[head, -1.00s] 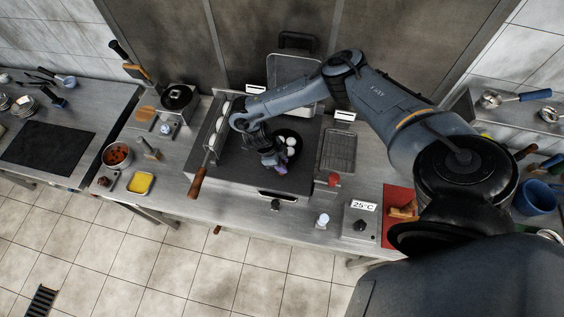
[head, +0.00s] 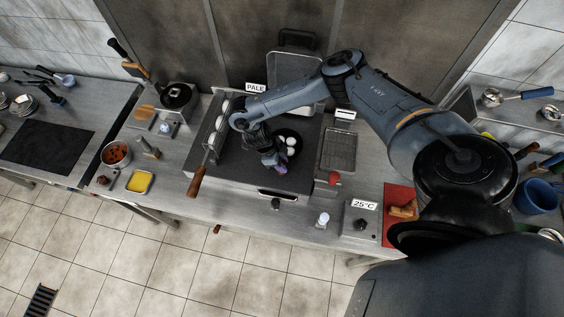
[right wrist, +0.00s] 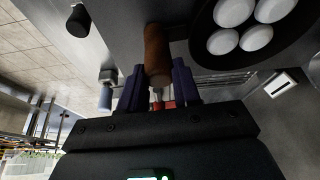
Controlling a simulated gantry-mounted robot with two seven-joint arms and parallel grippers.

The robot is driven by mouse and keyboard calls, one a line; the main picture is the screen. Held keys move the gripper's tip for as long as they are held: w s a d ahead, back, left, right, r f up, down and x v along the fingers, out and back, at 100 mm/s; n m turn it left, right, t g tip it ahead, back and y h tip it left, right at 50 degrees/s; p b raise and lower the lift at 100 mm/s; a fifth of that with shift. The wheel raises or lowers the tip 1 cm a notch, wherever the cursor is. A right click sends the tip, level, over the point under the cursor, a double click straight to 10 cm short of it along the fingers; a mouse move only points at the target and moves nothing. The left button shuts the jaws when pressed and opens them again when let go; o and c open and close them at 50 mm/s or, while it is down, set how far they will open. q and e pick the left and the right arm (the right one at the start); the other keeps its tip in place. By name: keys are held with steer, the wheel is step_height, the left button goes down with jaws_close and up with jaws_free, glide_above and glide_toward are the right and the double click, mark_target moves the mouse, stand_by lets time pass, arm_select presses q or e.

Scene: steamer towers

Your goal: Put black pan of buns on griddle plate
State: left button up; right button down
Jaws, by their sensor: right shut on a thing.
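The black pan (head: 297,147) with several white buns (head: 291,141) is on or just above the dark griddle plate (head: 240,168); I cannot tell if it touches. My right gripper (head: 270,159) is at the pan's front left. In the right wrist view, the fingers (right wrist: 157,92) are shut on a brown wooden handle (right wrist: 157,50), apparently the pan's. The pan shows there too, at the upper right (right wrist: 285,36), with white buns in it. The handle is mostly hidden by my gripper in the head view. My left gripper is not in view.
A rack with a wooden handle (head: 196,182) stands at the griddle's left. A wire-grid tray (head: 338,150) is to the right. A red board (head: 398,208) and a 25°C box (head: 362,218) are further right.

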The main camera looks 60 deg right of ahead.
steer(key=c, duration=1)
jaws_free()
steer(key=shift+c, duration=0.2)
steer(key=shift+a, duration=0.15)
steer(key=shift+r, duration=0.1)
steer(key=shift+w+r+p, duration=0.15)
steer(key=shift+r+p, duration=0.15)
steer(key=shift+p, duration=0.2)
steer(key=shift+w+r+p, duration=0.3)
steer(key=shift+r+p, duration=0.3)
steer(key=shift+r, duration=0.05)
steer(key=shift+w+r, duration=0.15)
steer(key=shift+r, duration=0.15)
steer(key=shift+w+r+p, duration=0.3)
steer(key=shift+r+p, duration=0.35)
steer(key=shift+p, duration=0.2)
